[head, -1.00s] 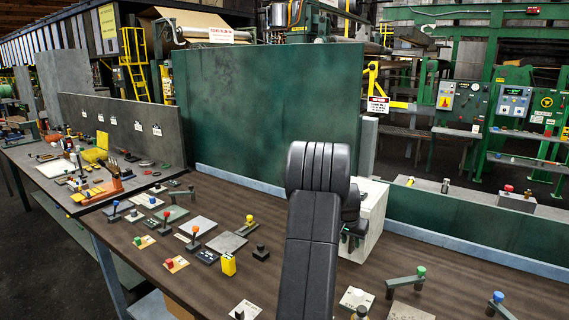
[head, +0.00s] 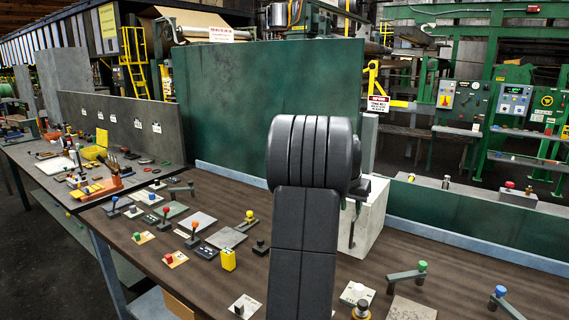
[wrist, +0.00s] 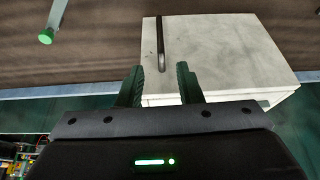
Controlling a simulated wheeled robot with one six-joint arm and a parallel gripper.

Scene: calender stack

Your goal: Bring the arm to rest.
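My gripper (wrist: 160,72) shows in the wrist view with its two dark fingers apart and a clear gap between them. The fingers overlap the edge of a pale box (wrist: 225,55). A dark upright bar (wrist: 160,42) on that box lines up with the gap, and neither finger touches it. In the head view my arm (head: 305,220) is raised in the middle of the picture, over the bench. It hides most of my gripper and part of the pale box (head: 369,225) behind it.
A tall green panel (head: 265,110) stands behind. A second bench with tools lies at left.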

